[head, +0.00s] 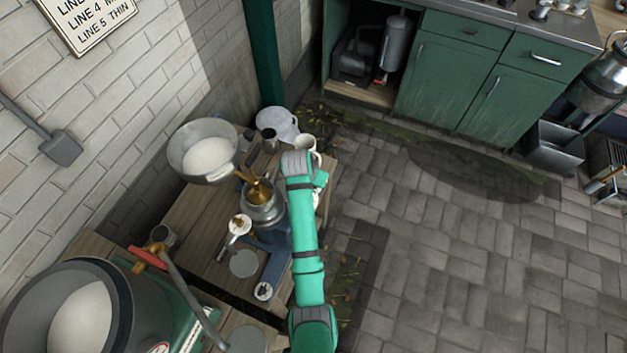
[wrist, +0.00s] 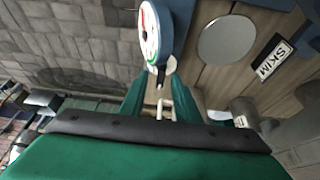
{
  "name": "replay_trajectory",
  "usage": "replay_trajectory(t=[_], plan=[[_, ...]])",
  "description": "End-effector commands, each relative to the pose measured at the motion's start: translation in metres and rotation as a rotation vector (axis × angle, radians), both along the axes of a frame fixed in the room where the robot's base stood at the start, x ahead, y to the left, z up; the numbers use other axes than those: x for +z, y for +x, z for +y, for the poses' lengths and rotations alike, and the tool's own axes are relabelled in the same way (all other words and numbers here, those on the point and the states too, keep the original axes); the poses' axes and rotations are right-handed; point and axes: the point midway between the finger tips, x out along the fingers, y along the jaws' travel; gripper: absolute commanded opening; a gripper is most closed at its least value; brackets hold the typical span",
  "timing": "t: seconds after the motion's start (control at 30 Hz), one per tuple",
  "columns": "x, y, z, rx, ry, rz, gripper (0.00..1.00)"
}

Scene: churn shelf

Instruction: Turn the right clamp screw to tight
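A machine with a brass top and spout (head: 258,192) and a blue base (head: 272,262) stands on the wooden bench in the head view. In the wrist view, a round dial with a white face and blue rim (wrist: 152,38) is just beyond my gripper (wrist: 160,100). Its two green fingers are spread apart. A small pale bar-shaped handle (wrist: 163,106), possibly the right clamp screw, shows between them; I cannot tell if they touch it. In the head view my green arm hides the gripper and the machine's right side.
A large metal bowl of white liquid (head: 205,155) stands at the machine's upper left. A cream cup (head: 305,146) is near my arm's bend. The stone floor (head: 440,260) at right is clear.

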Motion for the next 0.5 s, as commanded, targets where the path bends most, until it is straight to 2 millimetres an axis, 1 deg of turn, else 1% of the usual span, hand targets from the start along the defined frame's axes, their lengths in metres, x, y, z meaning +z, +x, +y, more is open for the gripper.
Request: replay_trajectory(t=[0.17, 0.4, 0.5], plan=[[0.022, -0.007, 0.004, 0.001, 0.001, -0.003, 0.29], [0.064, -0.023, 0.01, 0.0, 0.001, -0.004, 0.29], [0.078, -0.029, 0.013, 0.0, 0.001, -0.004, 0.29]])
